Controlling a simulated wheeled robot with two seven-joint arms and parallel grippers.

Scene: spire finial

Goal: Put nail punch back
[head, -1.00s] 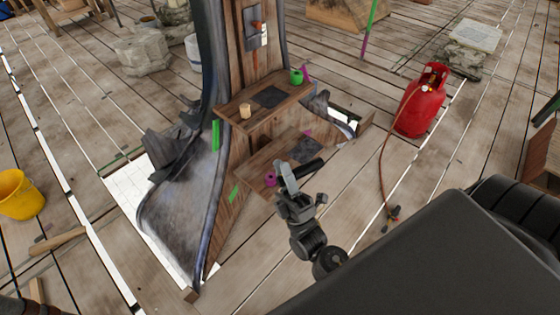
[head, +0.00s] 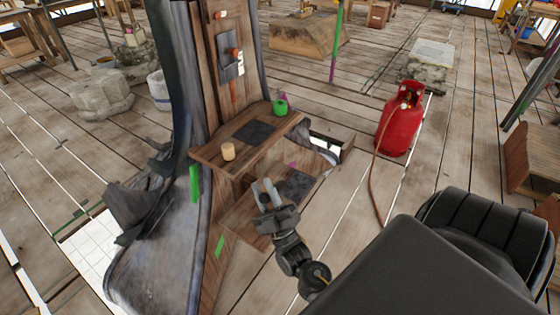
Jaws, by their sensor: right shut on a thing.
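My right gripper (head: 265,192) is in front of the lower wooden shelf (head: 236,220) of the spire. It is shut on a dark, slim thing, which I take to be the nail punch. Most of it is hidden by the fingers and the gripper body, so its shape is unclear. Higher on the wooden face of the spire is a grey holder (head: 229,68) with an orange-red thing (head: 236,53) and a small white piece at it. I cannot tell whether the gripper touches the shelf. My left gripper is not in view.
The upper shelf (head: 205,155) carries a tan cup-like thing (head: 228,151), a dark mat (head: 255,132) and a green roll (head: 280,107). Another dark mat (head: 297,185) lies on the lower shelf. A red gas bottle (head: 402,122) with a hose stands on the plank floor at right.

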